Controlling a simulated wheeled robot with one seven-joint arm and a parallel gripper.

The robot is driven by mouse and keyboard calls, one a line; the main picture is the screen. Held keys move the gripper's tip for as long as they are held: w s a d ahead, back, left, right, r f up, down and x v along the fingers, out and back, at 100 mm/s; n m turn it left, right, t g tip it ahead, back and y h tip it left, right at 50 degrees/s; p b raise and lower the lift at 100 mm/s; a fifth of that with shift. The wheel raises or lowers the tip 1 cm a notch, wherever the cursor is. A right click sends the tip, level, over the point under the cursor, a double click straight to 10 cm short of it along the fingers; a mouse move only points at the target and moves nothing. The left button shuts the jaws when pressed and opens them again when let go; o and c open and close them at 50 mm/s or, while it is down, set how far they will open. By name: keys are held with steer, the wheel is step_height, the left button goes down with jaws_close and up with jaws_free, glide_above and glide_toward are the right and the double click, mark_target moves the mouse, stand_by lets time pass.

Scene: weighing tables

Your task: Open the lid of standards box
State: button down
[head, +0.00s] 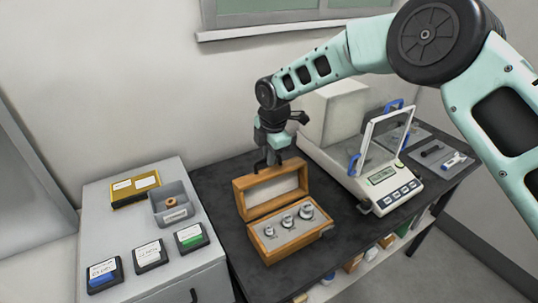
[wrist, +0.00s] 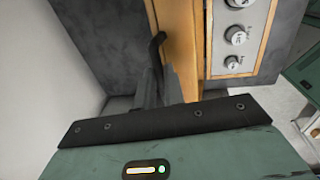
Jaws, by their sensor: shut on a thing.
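The wooden standards box (head: 298,244) stands on the dark table with its lid (head: 241,198) raised roughly upright at the back. Three metal weights (head: 288,221) sit in its grey insert. In the wrist view the lid (wrist: 180,35) shows nearly edge-on, beside the open box and its weights (wrist: 235,36). My gripper (head: 272,162) is at the lid's upper edge, behind it. In the wrist view my gripper (wrist: 160,85) is shut on a dark curved handle (wrist: 157,46) at the lid. The exact grip is partly hidden by the fingers.
A balance (head: 384,182) with a glass shield stands right of the box. A tray with tools (head: 440,155) lies at far right. The wall is close behind.

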mark_target(274, 172)
steer(key=shift+r, duration=0.1)
steer(key=c, duration=1.5)
jaws_free()
steer(key=shift+a, duration=0.1)
step_height(274, 172, up, 17)
steer(key=s+d+b, duration=0.1)
steer(key=s+b, duration=0.1)
steer(key=b, duration=0.2)
steer(key=shift+d, duration=0.35)
steer(key=shift+s, duration=0.1)
steer(key=s+d+f+m+g+b, duration=0.15)
steer(key=s+m, duration=0.25)
steer(key=s, duration=0.6)
steer(key=s+d+f+m+t+p, duration=0.1)
steer(key=s+d+m, duration=0.25)
steer(key=s, duration=0.55)
steer(key=s+d+f+m, duration=0.3)
steer(key=s+d, duration=0.3)
steer(key=s, duration=0.2)
steer(key=s+d+f+m, duration=0.4)
steer(key=s+d+m, duration=0.2)
steer(key=s, duration=0.3)
steer(key=shift+s+f+g+b, duration=0.25)
steer(key=shift+g+b, duration=0.2)
